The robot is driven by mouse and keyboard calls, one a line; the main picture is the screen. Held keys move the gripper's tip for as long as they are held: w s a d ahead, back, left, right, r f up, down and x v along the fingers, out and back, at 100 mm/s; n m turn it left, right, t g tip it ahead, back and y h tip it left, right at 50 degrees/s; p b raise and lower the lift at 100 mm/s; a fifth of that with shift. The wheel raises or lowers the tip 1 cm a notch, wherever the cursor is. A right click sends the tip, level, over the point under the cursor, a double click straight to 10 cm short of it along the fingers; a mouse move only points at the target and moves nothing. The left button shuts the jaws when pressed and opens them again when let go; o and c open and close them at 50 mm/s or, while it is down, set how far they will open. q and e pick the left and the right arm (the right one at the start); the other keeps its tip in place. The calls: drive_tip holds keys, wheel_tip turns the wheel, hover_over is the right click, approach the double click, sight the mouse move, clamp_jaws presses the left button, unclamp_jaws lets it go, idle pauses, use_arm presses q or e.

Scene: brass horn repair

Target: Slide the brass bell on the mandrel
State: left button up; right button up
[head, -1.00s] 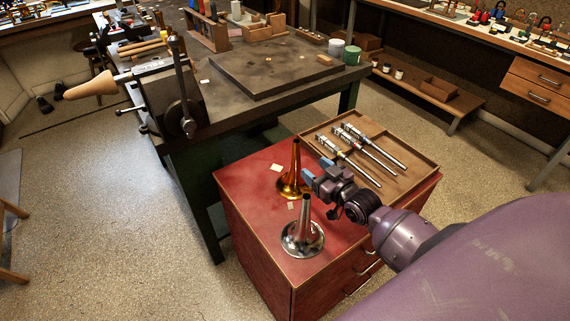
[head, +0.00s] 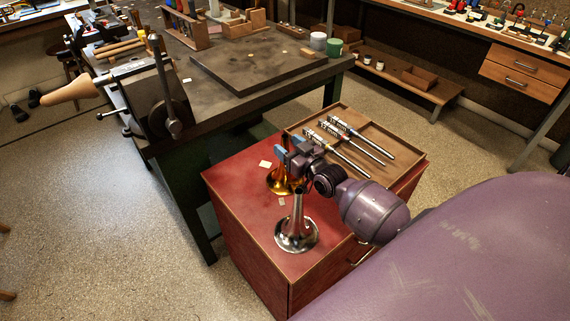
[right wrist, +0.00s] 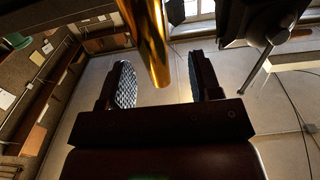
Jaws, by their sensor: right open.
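The brass bell (head: 279,183) stands flare down on the red cabinet, its upper part mostly hidden by my right gripper (head: 289,149). The right gripper is open at the bell's narrow neck. In the right wrist view the golden neck (right wrist: 154,45) shows between the two spread fingers (right wrist: 160,82), with gaps on both sides. My left gripper is not in view.
A silver bell (head: 297,232) stands close in front of the brass one on the red cabinet (head: 235,190). A wooden tray (head: 350,120) with several valve-like parts lies behind the gripper. The dark workbench (head: 225,110) stands behind.

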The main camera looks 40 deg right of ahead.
drive_tip(key=shift+w+r, duration=0.1)
drive_tip(key=shift+w, duration=1.85)
clamp_jaws()
